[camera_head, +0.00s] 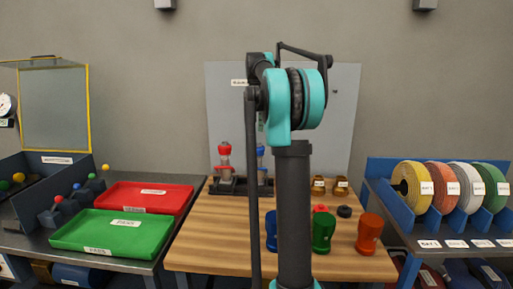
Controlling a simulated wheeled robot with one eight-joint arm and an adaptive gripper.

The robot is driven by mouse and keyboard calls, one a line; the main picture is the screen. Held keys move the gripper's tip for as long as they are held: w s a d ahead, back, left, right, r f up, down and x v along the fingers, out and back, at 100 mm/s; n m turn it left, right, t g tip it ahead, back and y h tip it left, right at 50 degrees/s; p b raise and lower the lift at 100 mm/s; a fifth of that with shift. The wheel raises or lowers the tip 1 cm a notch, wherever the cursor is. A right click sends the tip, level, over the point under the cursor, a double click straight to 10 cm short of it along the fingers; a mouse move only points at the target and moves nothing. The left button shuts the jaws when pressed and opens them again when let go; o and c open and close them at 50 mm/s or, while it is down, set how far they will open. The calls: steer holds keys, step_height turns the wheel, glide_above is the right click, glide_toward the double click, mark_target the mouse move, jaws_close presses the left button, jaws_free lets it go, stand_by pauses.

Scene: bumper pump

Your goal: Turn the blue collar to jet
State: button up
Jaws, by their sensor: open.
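A blue cylindrical fitting (271,231) stands on the wooden table (205,245), partly hidden behind my arm. At the back of the table, a blue-topped clear unit (261,151) stands beside a red-topped clear unit (225,152) in a dark holder. My arm covers part of the blue-topped unit. I cannot tell which blue part is the collar, nor its setting. My arm rises through the middle of the picture. My gripper does not show.
Green (323,232) and orange (369,233) fittings stand at the front right, with brass pieces (319,186) behind. Red (150,198) and green (110,231) trays lie on the left bench. Hose rolls (412,187) stand in a blue rack at right. The front left tabletop is clear.

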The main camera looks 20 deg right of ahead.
mark_target(257, 143)
step_height(257, 143, down, 8)
steer(key=shift+r, duration=0.25)
steer(key=c, duration=1.2)
steer(key=shift+o, duration=0.2)
